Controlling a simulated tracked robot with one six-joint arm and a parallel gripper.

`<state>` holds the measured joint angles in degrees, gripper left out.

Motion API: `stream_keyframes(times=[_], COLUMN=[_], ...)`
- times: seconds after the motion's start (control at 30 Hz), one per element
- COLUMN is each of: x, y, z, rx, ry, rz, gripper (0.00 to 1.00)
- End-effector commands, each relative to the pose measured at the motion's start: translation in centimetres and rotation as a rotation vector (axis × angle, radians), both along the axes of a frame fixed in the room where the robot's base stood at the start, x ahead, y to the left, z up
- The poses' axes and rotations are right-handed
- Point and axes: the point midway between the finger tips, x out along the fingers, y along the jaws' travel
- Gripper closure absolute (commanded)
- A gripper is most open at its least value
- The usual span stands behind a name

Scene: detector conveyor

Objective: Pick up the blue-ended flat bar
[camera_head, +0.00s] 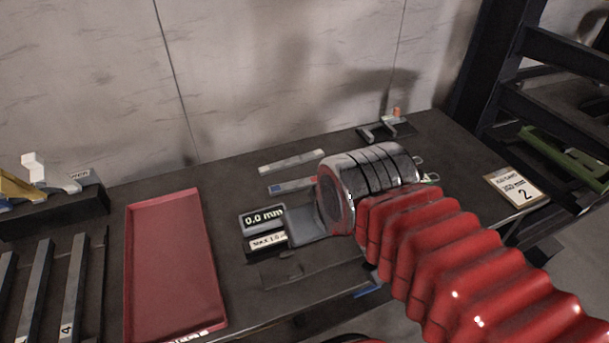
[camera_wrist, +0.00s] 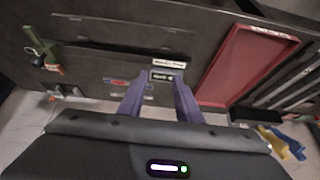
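The blue-ended flat bar (camera_head: 291,185) lies on the dark bench, left of my arm's metal wrist housing, with its blue end to the left. Its right end runs close to or behind that housing. In the head view the fingers are hidden by the arm.
A second pale flat bar (camera_head: 292,161) lies just behind. A gauge with a "0.0 mm" display (camera_head: 263,218) stands in front, beside a grey plate (camera_head: 312,226). A red tray (camera_head: 172,262) lies left.

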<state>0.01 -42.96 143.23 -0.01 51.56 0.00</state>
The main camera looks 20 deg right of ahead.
Motion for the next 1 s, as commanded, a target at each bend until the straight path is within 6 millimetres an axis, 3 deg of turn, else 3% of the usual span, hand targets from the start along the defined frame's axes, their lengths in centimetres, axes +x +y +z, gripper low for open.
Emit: stream_keyframes(times=[0.43,0.67,1.0], x=[0.0,0.6,5.4], y=[0.0,-0.1,-0.8], z=[0.0,0.4,2.3], rx=[0.000,0.010,0.102], ry=[0.000,0.008,0.082], rz=[0.000,-0.024,-0.242], gripper=[0.69,0.53,0.52])
